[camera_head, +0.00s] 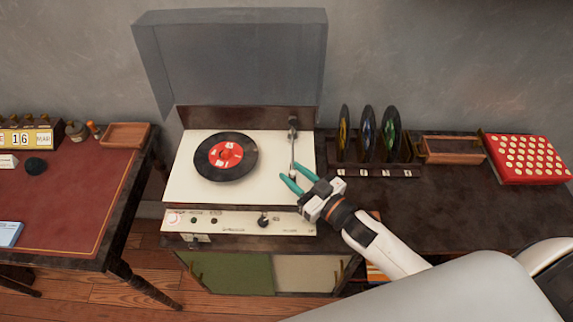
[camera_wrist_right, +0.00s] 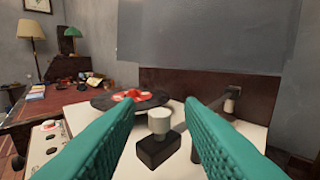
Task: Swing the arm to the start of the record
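The record player (camera_head: 180,190) stands in the middle with its lid (camera_head: 235,60) raised. A black record with a red label (camera_head: 226,156) lies on the platter at the left of its white deck; the record's edge also shows in the wrist view (camera_wrist_right: 105,102). The tonearm (camera_head: 293,148) runs along the deck's right side, off the record. My right gripper (camera_head: 290,171) is open at the tonearm's near end. In the wrist view, a black block with a pale cylinder (camera_wrist_right: 160,122) shows between the parted fingers, apart from them. My left gripper is out of view.
A rack (camera_head: 375,170) of upright records, a wooden tray (camera_head: 452,150) and a red box with pale discs (camera_head: 527,158) stand on the right cabinet. A red-topped desk (camera_head: 75,195) stands at the left. The deck's front panel carries knobs (camera_head: 263,222).

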